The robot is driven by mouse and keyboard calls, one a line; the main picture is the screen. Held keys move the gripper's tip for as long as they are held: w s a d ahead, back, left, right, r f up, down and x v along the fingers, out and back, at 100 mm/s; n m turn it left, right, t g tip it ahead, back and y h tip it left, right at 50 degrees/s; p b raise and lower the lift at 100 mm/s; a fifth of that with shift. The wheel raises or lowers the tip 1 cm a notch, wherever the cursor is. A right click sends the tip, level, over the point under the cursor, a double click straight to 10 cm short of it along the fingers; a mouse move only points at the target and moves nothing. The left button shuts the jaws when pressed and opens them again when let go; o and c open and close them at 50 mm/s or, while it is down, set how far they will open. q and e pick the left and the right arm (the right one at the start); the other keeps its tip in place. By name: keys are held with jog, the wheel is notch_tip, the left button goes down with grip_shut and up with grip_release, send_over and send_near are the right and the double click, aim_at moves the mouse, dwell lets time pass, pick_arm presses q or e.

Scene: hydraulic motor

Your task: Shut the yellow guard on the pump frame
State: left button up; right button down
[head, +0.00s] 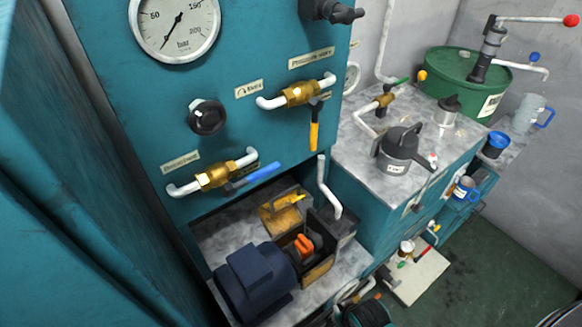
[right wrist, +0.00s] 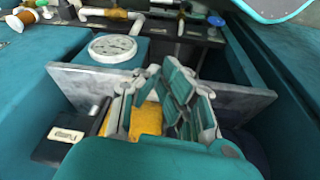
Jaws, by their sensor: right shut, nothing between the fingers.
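The yellow guard (head: 283,214) is swung back behind the pump frame (head: 318,272), on the lower shelf of the teal cabinet. The orange coupling (head: 303,246) beside it is uncovered, next to the dark blue motor (head: 255,283). My right gripper (right wrist: 172,92) shows only in the right wrist view, shut and empty. A yellow surface (right wrist: 147,118) shows behind its fingers, partly hidden; I cannot tell whether they touch it. My left gripper is in neither view.
The panel above the shelf carries a pressure gauge (head: 175,22), a black knob (head: 207,117) and brass valves, one with a blue lever (head: 254,176). A white pipe (head: 328,190) rises beside the guard. A grey counter (head: 352,145) with a kettle-like can (head: 402,148) stands at right.

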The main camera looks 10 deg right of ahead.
jog(key=w+a+r+n+t+y+p, duration=0.1)
jog(key=w+a+r+t+p, duration=0.1)
jog(key=w+r, duration=0.65)
jog(key=w+a+r+n+t+y+p, duration=0.1)
jog(key=w+a+r+t, duration=0.15)
jog(key=r, duration=1.05)
jog(key=w+d+r+t+y, duration=0.1)
jog(key=w+r, duration=0.2)
jog(key=w, duration=0.4)
jog(key=w+d+r+t, duration=0.1)
jog(key=w+d+r, duration=0.15)
jog(key=w, duration=0.55)
jog(key=p, duration=0.2)
send_over(293, 194)
notch_tip(293, 194, down, 5)
jog(key=shift+f, duration=0.15)
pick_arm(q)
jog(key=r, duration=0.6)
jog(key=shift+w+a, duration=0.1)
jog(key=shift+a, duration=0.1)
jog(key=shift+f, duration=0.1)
